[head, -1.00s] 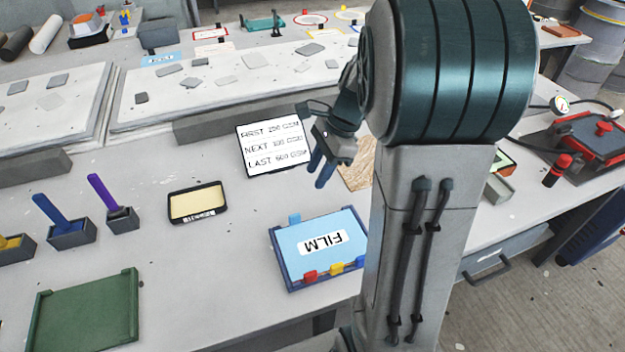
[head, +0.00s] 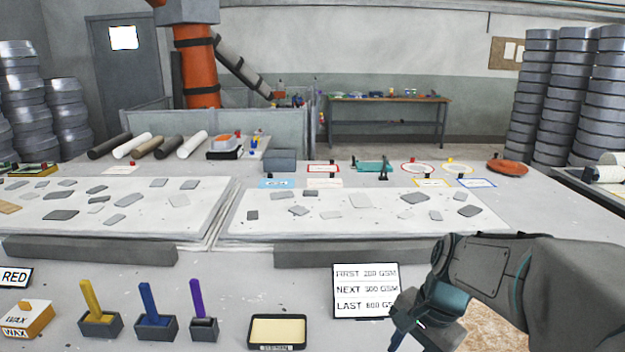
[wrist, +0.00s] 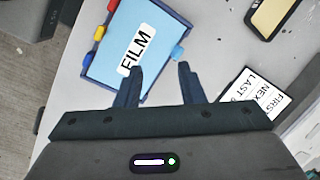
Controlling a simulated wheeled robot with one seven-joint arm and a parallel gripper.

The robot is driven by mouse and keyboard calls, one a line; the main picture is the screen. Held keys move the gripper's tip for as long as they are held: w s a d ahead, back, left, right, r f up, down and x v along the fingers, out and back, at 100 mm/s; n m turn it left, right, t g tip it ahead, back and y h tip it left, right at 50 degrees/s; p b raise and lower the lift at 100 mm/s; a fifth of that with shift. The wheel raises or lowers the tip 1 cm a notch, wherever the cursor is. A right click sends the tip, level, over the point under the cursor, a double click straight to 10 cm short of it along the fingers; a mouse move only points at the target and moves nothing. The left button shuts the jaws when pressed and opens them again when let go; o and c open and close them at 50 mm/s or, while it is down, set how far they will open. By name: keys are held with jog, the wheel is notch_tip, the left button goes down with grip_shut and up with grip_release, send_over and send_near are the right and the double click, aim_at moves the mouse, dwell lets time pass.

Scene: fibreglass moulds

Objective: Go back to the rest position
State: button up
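My gripper (wrist: 160,85) shows from behind in the wrist view, its two blue fingers apart with nothing between them. It hangs above the bench, with the blue FILM tray (wrist: 93,68) below and to its left. In the head view my gripper (head: 405,335) is at the lower right, in front of the white sign (head: 366,290) that reads FIRST, NEXT, LAST. The sign also shows in the wrist view (wrist: 252,93). The FILM tray is out of the head view.
Yellow, blue and purple handled tools stand in grey holders (head: 156,327) at the front left. A black-rimmed yellow tray (head: 277,331) lies between them and the sign. Two white boards (head: 350,222) with grey pieces lie behind. Bare bench (head: 240,275) lies between.

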jog(key=s+a+n+t+h, duration=0.2)
jog(key=s+n, duration=0.5)
jog(key=n, duration=0.3)
jog(key=shift+s+r+h, duration=0.3)
jog(key=shift+s+r, duration=0.05)
jog(key=shift+d, duration=0.1)
dwell(1.3)
